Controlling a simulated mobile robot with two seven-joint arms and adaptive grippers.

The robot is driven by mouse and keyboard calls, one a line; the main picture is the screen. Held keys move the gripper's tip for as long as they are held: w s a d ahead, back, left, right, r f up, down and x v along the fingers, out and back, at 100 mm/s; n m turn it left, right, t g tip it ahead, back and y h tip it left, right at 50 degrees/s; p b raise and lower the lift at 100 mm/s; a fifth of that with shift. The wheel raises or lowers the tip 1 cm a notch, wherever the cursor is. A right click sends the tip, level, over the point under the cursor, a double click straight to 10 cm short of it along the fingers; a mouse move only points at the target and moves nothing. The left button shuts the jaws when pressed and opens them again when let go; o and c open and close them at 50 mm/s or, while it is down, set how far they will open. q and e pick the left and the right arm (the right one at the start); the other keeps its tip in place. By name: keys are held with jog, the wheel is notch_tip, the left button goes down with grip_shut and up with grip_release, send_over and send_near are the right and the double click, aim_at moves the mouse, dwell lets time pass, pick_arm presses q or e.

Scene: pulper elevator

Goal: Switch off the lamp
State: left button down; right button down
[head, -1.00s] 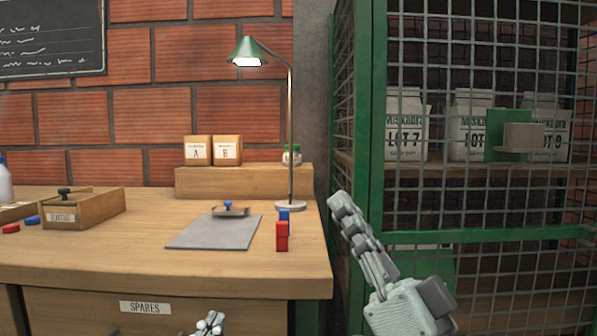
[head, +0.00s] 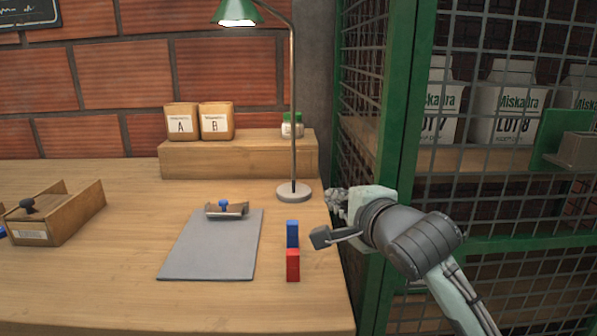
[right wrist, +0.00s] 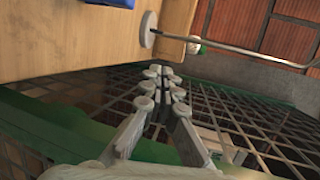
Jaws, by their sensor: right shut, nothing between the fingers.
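The lamp (head: 293,110) stands at the back right of the bench. Its green shade (head: 235,12) is cut by the top edge of the head view, and the white underside glows, so it is lit. Its round pale base (head: 293,191) rests on the wood, and I cannot make out a switch. In the right wrist view the lamp's base (right wrist: 148,29) and thin pole show beyond the fingers. My right gripper (head: 335,200) is shut and empty, just right of the base and apart from it; its fingertips (right wrist: 164,72) meet in the wrist view. My left gripper is out of view.
A green-framed mesh cage (head: 400,110) stands close on the right. Blue (head: 292,233) and red (head: 292,265) blocks and a grey clipboard (head: 212,245) lie in front of the lamp. A wooden shelf (head: 240,158) with boxes and a jar is behind it.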

aim_at(303, 194)
jog(key=shift+s+d, duration=0.1)
jog(key=shift+s, duration=0.15)
jog(key=x, duration=1.9)
jog(key=shift+r, duration=0.2)
jog(key=shift+w+a+f, duration=0.2)
jog(key=shift+w, duration=0.35)
jog(key=shift+r, duration=0.1)
